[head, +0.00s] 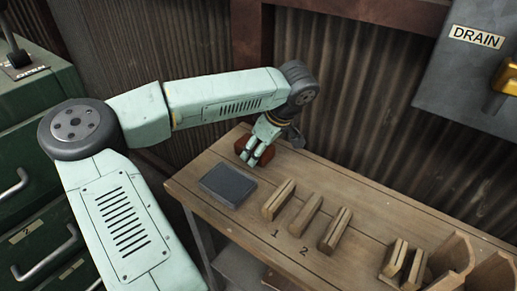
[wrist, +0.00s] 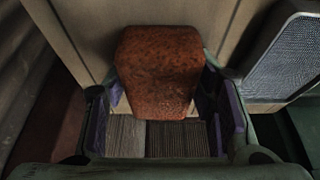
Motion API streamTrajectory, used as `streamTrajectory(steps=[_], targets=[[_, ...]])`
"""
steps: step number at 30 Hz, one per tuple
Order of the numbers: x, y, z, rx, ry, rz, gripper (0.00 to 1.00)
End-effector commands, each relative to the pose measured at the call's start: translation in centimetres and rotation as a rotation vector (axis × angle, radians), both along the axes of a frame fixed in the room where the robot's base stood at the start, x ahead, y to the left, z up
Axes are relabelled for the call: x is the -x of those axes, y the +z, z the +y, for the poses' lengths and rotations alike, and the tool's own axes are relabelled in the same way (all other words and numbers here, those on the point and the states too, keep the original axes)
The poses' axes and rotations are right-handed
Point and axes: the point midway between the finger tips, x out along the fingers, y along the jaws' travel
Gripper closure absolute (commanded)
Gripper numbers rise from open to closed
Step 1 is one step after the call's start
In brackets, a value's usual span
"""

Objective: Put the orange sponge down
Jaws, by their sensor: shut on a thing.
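The orange sponge (wrist: 159,72) is a rough rust-orange block between the two fingers of my gripper (wrist: 162,115) in the wrist view. My gripper is shut on it. In the head view my gripper (head: 262,152) is over the back left part of the wooden bench (head: 375,215), and the sponge (head: 241,146) shows as a reddish-brown patch partly hidden behind the fingers. I cannot tell whether the sponge touches the bench top.
A dark grey rectangular pad (head: 228,185) lies on the bench just in front of my gripper. Slotted wooden blocks (head: 278,199) stand to the right, near the marks 1 and 2. A corrugated wall (head: 350,110) rises behind. A green drawer cabinet (head: 35,180) is at left.

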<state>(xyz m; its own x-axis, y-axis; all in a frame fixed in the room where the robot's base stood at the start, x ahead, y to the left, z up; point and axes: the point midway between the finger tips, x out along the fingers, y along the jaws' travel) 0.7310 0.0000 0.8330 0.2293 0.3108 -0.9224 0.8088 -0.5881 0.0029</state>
Motion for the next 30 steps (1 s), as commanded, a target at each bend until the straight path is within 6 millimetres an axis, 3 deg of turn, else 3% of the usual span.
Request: streamTrajectory(steps=[4,5,13,23,30], targets=[[0.1,-0.5,0.0,0.001,0.000,0.005,0.71],[0.1,-0.5,0.0,0.002,0.000,0.005,0.48],[0.1,-0.6,0.0,0.003,0.000,0.008,0.30],[0.1,-0.3,0.0,0.001,0.000,0.005,0.29],[0.2,1.2,-0.3,0.001,0.000,0.001,0.29]])
